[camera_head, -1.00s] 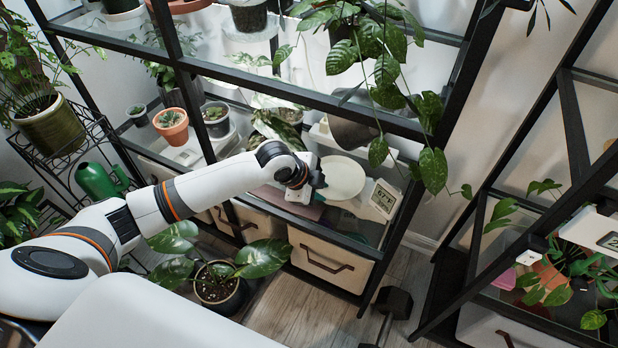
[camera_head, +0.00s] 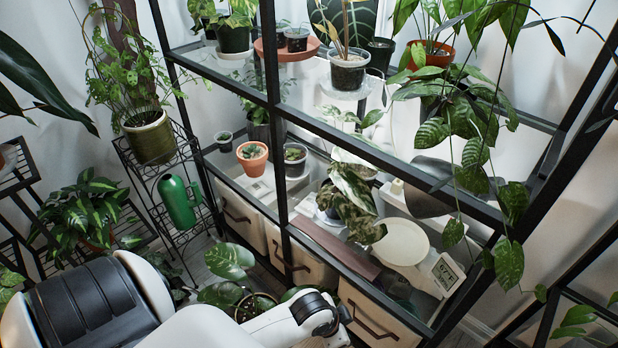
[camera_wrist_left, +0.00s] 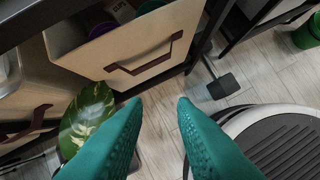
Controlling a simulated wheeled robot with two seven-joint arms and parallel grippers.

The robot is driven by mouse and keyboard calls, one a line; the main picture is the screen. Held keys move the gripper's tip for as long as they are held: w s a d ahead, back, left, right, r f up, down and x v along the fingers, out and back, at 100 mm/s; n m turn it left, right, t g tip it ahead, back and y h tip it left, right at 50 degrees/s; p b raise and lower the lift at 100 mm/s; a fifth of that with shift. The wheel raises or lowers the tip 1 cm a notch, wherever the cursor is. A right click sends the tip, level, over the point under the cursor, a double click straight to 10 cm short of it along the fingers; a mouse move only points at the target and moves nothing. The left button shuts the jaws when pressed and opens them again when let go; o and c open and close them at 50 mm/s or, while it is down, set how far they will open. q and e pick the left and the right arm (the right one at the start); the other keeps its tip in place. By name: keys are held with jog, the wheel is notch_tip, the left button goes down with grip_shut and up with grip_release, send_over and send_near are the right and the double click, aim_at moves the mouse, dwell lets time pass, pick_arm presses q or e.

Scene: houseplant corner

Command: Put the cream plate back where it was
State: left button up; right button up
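The cream plate (camera_head: 403,241) is a round, pale disc on the lower glass shelf of the black rack, right of centre in the head view. It lies beside a white digital display (camera_head: 446,273). My left arm comes in along the bottom of the head view, and its gripper is out of that view. In the left wrist view my left gripper (camera_wrist_left: 161,101) shows two teal fingers, apart and empty, with floor between them. The plate is not in the wrist view. My right gripper is in neither view.
A variegated plant (camera_head: 350,195) stands left of the plate, and leafy vines (camera_head: 471,150) hang in front of the shelf. Cream drawers (camera_head: 375,318) sit below. In the wrist view, a leaf (camera_wrist_left: 88,118) is close to the left finger, and a drawer (camera_wrist_left: 125,50) is ahead.

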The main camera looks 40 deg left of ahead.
pick_arm(q)
jog(key=s+a+f+n+g+y, duration=0.1)
jog(key=s+a+f+n, duration=0.1)
jog(key=s, duration=0.7)
notch_tip(320, 180, down, 2)
jog(key=shift+a+f+n+g+y, duration=0.15)
jog(key=shift+a+n+g+y, duration=0.15)
jog(key=shift+n, duration=0.6)
jog(key=shift+w+d, duration=0.1)
